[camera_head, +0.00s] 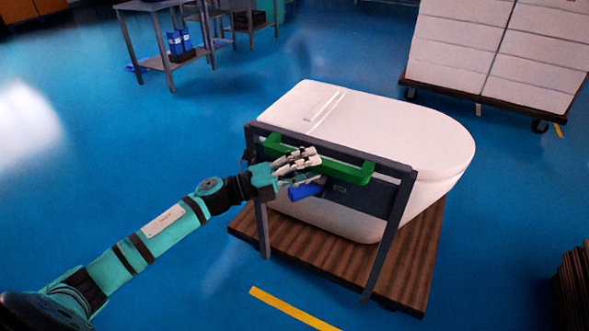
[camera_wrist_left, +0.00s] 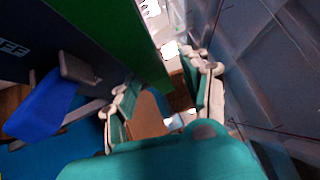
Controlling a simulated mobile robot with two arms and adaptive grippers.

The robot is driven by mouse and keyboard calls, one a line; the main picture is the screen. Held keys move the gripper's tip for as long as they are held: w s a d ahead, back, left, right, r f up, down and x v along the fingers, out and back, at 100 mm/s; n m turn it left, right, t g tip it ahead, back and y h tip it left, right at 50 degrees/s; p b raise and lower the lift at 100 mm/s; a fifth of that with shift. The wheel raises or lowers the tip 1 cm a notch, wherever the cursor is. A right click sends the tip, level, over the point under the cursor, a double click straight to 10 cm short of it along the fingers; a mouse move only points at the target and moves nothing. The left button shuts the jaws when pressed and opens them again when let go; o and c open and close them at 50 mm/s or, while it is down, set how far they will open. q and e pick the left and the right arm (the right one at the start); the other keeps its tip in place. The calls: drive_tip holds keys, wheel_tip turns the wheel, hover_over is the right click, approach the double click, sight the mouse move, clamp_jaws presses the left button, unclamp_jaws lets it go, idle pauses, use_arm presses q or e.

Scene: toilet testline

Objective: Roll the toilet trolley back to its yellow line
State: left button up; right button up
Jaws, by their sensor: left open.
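The toilet trolley has a brown slatted wooden base (camera_head: 408,265), a dark grey upright frame (camera_head: 392,235) and a green handle (camera_head: 345,170). It carries a large white toilet (camera_head: 400,125). A yellow line (camera_head: 295,309) lies on the floor in front of the trolley, apart from its base. My left gripper (camera_head: 306,168) is at the left half of the green handle, with its fingers open. In the left wrist view, the green handle (camera_wrist_left: 135,45) reaches down toward the space between the open fingers (camera_wrist_left: 165,95). I cannot tell whether they touch it. My right gripper is not in view.
A blue part (camera_head: 306,190) sits on the frame below the handle. A wheeled cart of white boxes (camera_head: 490,50) stands at the back right. A grey metal table (camera_head: 150,45) is at the back left. Dark stacked slats (camera_head: 572,290) are at the right edge. Blue floor is clear at left.

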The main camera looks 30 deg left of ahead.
use_arm(q)
drive_tip(key=v, duration=1.1)
drive_tip(key=shift+s+a, duration=0.15)
drive_tip(key=shift+s, duration=0.1)
drive_tip(key=shift+r, duration=0.1)
